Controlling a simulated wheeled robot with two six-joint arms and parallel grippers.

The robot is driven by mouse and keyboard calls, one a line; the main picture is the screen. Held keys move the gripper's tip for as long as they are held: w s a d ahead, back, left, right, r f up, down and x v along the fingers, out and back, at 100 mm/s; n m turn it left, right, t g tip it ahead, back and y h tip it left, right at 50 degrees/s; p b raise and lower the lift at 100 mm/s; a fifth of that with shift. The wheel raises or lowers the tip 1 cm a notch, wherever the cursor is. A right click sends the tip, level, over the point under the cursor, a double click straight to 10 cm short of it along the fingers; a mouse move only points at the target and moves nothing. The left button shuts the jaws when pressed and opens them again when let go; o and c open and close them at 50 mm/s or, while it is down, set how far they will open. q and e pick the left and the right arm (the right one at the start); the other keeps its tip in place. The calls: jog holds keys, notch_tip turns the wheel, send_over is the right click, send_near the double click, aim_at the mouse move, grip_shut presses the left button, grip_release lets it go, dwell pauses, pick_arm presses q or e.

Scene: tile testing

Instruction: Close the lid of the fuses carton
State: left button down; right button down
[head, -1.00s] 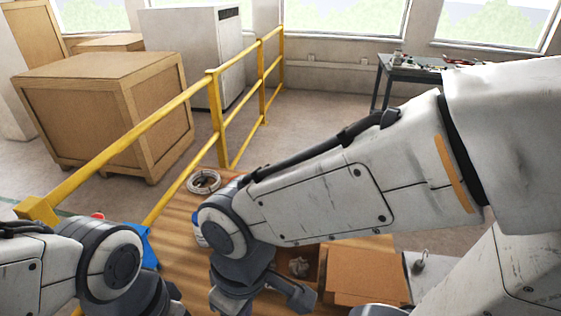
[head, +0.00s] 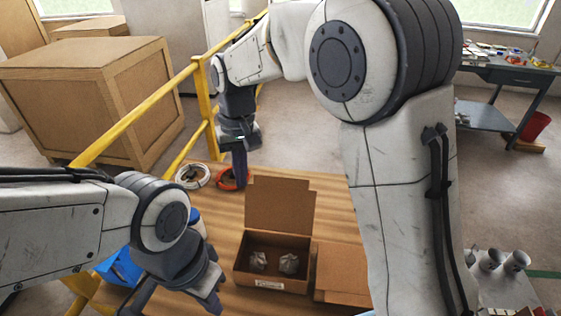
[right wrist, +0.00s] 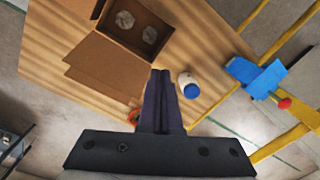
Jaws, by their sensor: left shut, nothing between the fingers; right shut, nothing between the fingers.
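The open carton (head: 243,270) stands on the wooden table, with two grey crumpled pieces inside and a small white label, too small to read, on its front. Its lid (head: 280,208) stands up at the far side. In the right wrist view the carton (right wrist: 118,38) is at the upper left, with the lid (right wrist: 107,55) extending towards me. My right gripper (head: 240,172) is shut and empty, pointing down beyond the lid and left of it, apart from it. Its closed fingers show in the right wrist view (right wrist: 161,75). My left gripper (head: 142,297) is shut and empty, low at the left.
A second brown carton (head: 340,260) sits right of the open one, partly behind my right arm. A white coil (head: 193,176) and an orange coil (head: 226,180) lie at the table's far left. A blue-capped jar (right wrist: 188,84) and blue bin (right wrist: 255,75) are nearby. Yellow railing (head: 125,122) runs behind.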

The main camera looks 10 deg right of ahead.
jog(key=w+d+f+m+p, duration=0.1)
jog(key=w+d+f+m, duration=0.2)
jog(key=w+d, duration=0.5)
jog(key=w+d+f+m+p, duration=0.2)
jog(key=w+d+f+m, duration=0.1)
jog(key=w+d, duration=0.55)
jog(key=s+a+f+p, duration=0.2)
jog(key=a+f+p, duration=0.1)
jog(key=f, duration=0.5)
jog(key=shift+s+a+g+p, duration=0.35)
jog(key=shift+g, duration=0.05)
